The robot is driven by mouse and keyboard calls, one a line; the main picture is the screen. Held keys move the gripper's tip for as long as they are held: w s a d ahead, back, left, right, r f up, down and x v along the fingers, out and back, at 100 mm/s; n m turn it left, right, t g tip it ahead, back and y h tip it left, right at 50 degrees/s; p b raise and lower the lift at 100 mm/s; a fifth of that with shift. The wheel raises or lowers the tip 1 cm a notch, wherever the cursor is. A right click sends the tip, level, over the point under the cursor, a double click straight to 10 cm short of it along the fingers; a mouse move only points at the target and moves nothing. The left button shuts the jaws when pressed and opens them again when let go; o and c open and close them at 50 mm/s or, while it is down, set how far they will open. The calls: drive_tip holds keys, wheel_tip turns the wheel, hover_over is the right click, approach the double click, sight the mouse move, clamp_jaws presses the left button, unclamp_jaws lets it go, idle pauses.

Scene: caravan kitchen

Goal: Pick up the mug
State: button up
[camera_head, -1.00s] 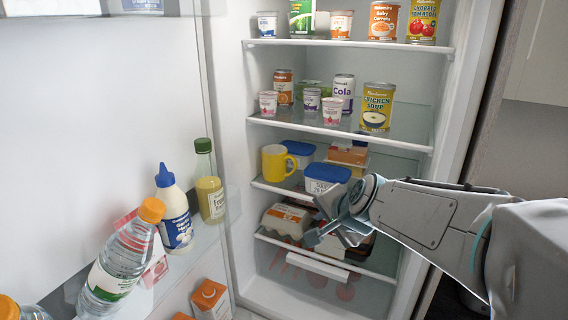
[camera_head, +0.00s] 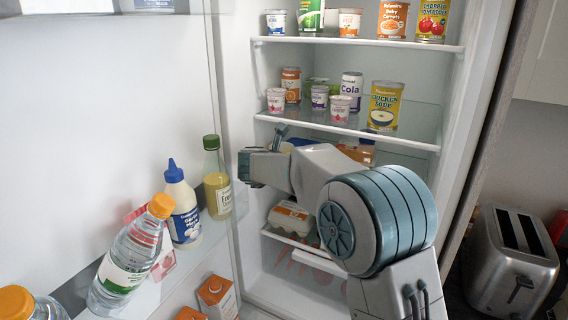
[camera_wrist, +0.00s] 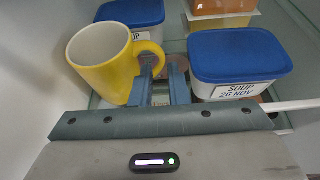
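The yellow mug (camera_wrist: 104,65) stands upright on the fridge's glass shelf in the wrist view. It has a white inside, and its handle points right, toward my gripper. My gripper (camera_wrist: 162,75) is open, with its two fingers apart at the mug's right side, close to the handle. I cannot tell whether a finger touches it. In the head view my gripper (camera_head: 278,138) is at the left of the middle shelf, and my arm hides the mug.
A blue-lidded soup tub (camera_wrist: 238,65) stands close right of my gripper, and another blue-lidded tub (camera_wrist: 130,14) is behind the mug. The fridge's left wall is near the mug. An egg carton (camera_head: 289,218) sits below. Door bottles (camera_head: 183,205) stand to the left.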

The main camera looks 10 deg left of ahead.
drive_tip(key=p+x, duration=0.2)
drive_tip(key=x, duration=0.4)
drive_tip(key=shift+d+f, duration=0.1)
clamp_jaws()
